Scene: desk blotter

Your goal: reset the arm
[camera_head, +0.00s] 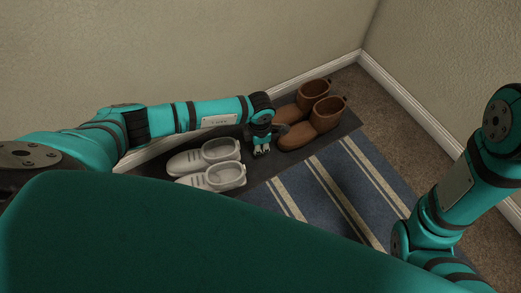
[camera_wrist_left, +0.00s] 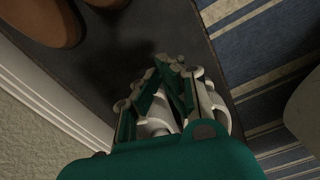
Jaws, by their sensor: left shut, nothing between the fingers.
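My left arm (camera_head: 190,115) reaches in from the left in the head view. My left gripper (camera_head: 262,152) points down over the dark mat, between the white shoes and the brown boots. Its fingers are shut and empty; they also show close together in the left wrist view (camera_wrist_left: 172,85). My right arm (camera_head: 460,195) is at the right edge of the head view, and its gripper is out of the frame.
Brown boots (camera_head: 312,119) stand on the dark mat (camera_head: 255,178), right of my left gripper. White shoes (camera_head: 207,156) stand to its left. A striped blue rug (camera_head: 345,190) lies in front. Walls (camera_head: 220,50) with a white baseboard (camera_head: 400,95) close off the back and right.

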